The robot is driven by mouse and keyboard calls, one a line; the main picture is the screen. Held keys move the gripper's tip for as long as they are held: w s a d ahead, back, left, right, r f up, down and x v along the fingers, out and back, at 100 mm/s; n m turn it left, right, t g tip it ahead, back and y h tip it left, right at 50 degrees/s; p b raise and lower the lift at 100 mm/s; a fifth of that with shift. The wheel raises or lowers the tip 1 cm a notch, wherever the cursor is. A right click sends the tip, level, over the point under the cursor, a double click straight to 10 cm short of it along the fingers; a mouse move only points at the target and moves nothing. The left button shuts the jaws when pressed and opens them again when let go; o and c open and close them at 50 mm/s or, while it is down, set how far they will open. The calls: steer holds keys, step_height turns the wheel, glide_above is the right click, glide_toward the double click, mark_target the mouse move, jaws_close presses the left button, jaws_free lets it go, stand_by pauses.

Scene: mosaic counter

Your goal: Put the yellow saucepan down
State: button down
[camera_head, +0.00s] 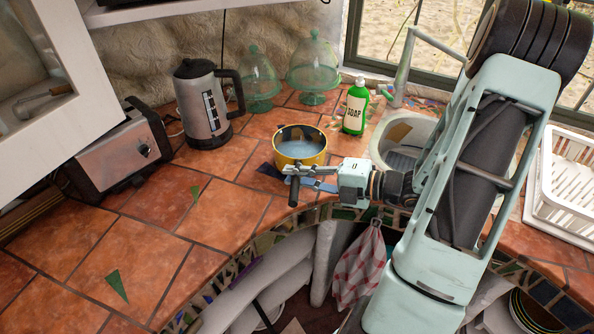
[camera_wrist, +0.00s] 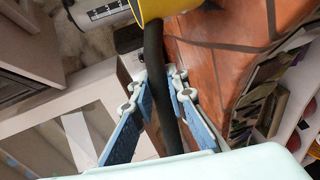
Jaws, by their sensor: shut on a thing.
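The yellow saucepan (camera_head: 300,157) is near the front edge of the tiled counter in the head view, upright, with a pale bluish inside. Its black handle (camera_head: 293,192) points toward the counter's front edge. In the wrist view the saucepan's yellow side (camera_wrist: 185,6) shows at the top, with the dark handle (camera_wrist: 160,100) running down between the blue-padded fingers. My gripper (camera_head: 300,180) is shut on the handle; it also shows in the wrist view (camera_wrist: 159,78). I cannot tell whether the pan's base touches the tiles.
A green soap bottle (camera_head: 354,112) stands behind the pan to the right, beside the sink (camera_head: 420,128). A kettle (camera_head: 203,110), a toaster (camera_head: 105,160) and green glass domes (camera_head: 313,65) stand left and behind. The tiles (camera_head: 180,220) left of the pan are mostly clear.

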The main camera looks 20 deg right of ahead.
steer(key=shift+f, duration=0.75)
steer(key=c, duration=1.9)
jaws_free()
steer(key=shift+f, duration=0.1)
steer(key=v, duration=1.2)
steer(key=shift+s, duration=0.1)
